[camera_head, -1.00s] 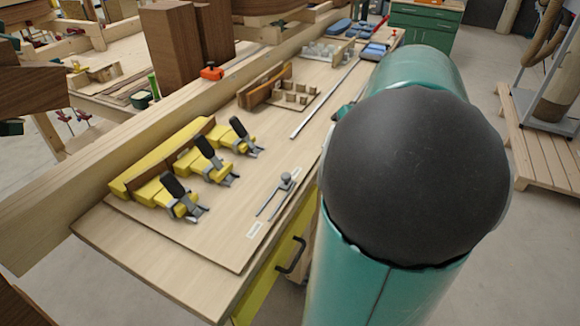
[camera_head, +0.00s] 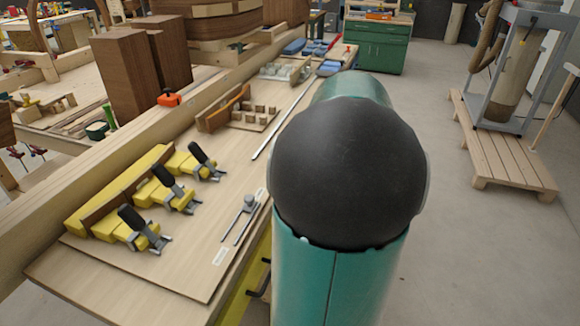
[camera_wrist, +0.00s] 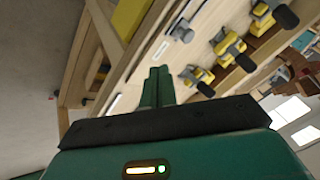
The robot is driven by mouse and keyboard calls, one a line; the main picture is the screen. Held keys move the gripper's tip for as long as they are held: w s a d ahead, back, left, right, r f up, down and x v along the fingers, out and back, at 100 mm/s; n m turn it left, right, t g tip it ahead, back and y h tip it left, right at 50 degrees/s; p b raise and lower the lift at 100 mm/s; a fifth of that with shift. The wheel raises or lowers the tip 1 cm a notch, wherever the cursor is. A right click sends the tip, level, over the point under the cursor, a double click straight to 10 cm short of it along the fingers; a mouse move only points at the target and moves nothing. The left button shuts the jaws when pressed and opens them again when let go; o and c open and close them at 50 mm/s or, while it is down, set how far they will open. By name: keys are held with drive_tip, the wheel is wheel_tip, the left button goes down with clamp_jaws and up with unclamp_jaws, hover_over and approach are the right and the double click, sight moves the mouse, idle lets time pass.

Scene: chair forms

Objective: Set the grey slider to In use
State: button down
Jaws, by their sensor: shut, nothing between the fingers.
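The grey slider (camera_head: 248,203) is a small grey knob on a narrow slotted track near the right edge of the wooden workbench board (camera_head: 190,265). A small white label (camera_head: 220,256) lies at the track's near end; its text is too small to read. In the wrist view the slider (camera_wrist: 183,32) shows beyond my fingers, up and to the right. My gripper (camera_wrist: 157,78) is shut and empty, with its green fingers side by side and apart from the slider. In the head view my gripper is hidden behind my own teal arm.
Several yellow toggle clamps (camera_head: 172,195) with black handles stand left of the slider. A yellow drawer front (camera_head: 245,290) with a dark handle is below the bench edge. Wooden blocks and an orange item (camera_head: 169,99) stand farther back. Open floor (camera_head: 450,240) lies right of the bench.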

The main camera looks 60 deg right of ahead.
drive_tip(key=w+a+f, duration=0.1)
drive_tip(key=f, duration=0.1)
drive_tip(key=w+a+f, duration=0.1)
drive_tip(key=w+f, duration=0.1)
drive_tip(key=w+a+f, duration=0.1)
drive_tip(key=a+f, duration=0.1)
drive_tip(key=shift+w, duration=0.4)
drive_tip(key=shift+w+a+f, duration=0.1)
drive_tip(key=shift+w+a, duration=0.15)
drive_tip(key=shift+a, duration=0.25)
drive_tip(key=s+a, duration=0.1)
drive_tip(key=a, duration=0.2)
drive_tip(key=s+a, duration=0.1)
drive_tip(key=a, duration=0.2)
drive_tip(key=s+a, duration=0.1)
drive_tip(key=a, duration=0.3)
drive_tip(key=shift+a, duration=0.1)
